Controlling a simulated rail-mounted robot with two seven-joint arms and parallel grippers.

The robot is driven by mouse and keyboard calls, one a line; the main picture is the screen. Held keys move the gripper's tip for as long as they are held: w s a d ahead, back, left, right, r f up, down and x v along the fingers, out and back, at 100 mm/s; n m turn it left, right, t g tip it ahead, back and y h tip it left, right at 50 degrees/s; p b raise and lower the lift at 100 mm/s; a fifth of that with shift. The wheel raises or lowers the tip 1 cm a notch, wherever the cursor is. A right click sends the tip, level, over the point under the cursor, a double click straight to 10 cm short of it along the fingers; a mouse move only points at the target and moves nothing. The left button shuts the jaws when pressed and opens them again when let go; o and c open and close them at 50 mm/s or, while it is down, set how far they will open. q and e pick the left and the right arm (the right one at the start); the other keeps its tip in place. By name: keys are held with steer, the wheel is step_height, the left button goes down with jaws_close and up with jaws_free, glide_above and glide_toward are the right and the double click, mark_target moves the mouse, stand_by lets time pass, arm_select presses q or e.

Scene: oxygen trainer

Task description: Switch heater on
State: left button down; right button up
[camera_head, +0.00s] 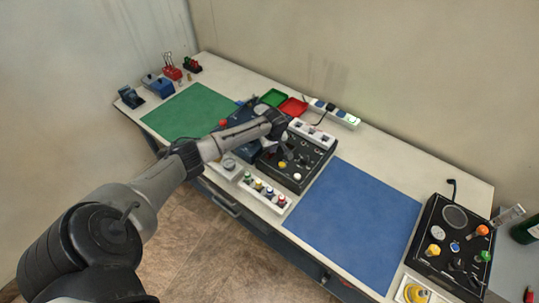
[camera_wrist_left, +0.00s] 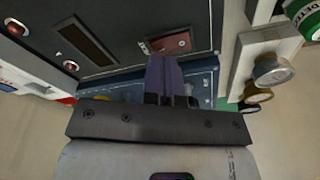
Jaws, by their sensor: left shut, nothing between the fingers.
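My left arm reaches across the bench in the head view, and my left gripper (camera_head: 280,138) is over the middle, by the blue device and the black control box. In the left wrist view the closed fingers (camera_wrist_left: 163,62) point at a dark panel (camera_wrist_left: 120,20). A red rocker switch (camera_wrist_left: 170,43) sits on that panel just beyond the fingertips, partly covered by them. I cannot tell whether the fingertips touch it, nor which way it is tipped. Its label is too small to read. My right gripper is in neither view.
The black control box (camera_head: 301,166) with several knobs stands beside the gripper. A strip of coloured knobs (camera_head: 264,193) lies in front. A green mat (camera_head: 190,112) and a blue mat (camera_head: 352,215) are clear. Another black knob box (camera_head: 449,245) stands at the right.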

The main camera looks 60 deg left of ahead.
arm_select(q)
steer(key=shift+f, duration=0.8)
steer(key=shift+r, duration=0.1)
stand_by(0.3)
step_height(320, 180, up, 7)
steer(key=p, duration=0.8)
stand_by(0.7)
